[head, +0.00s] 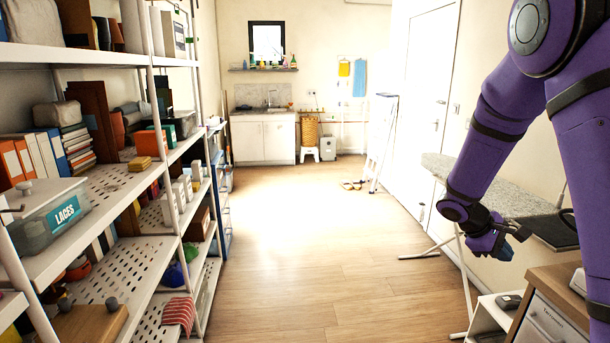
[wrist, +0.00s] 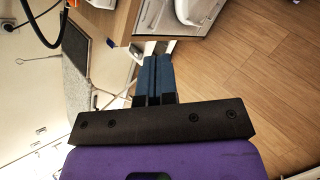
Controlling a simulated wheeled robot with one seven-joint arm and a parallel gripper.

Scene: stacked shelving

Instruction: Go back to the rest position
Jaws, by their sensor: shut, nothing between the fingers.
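My purple arm reaches down from the upper right in the head view. The fingers point toward the cabinet and the floor and appear to touch nothing.
White shelving (head: 115,185) with boxes, books and a LACES bin (head: 48,212) fills the left. A wooden-topped cabinet (head: 556,290) stands at the lower right. A stepladder (head: 383,140) and sink unit (head: 263,138) are at the back. The middle wooden floor (head: 320,240) is clear.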

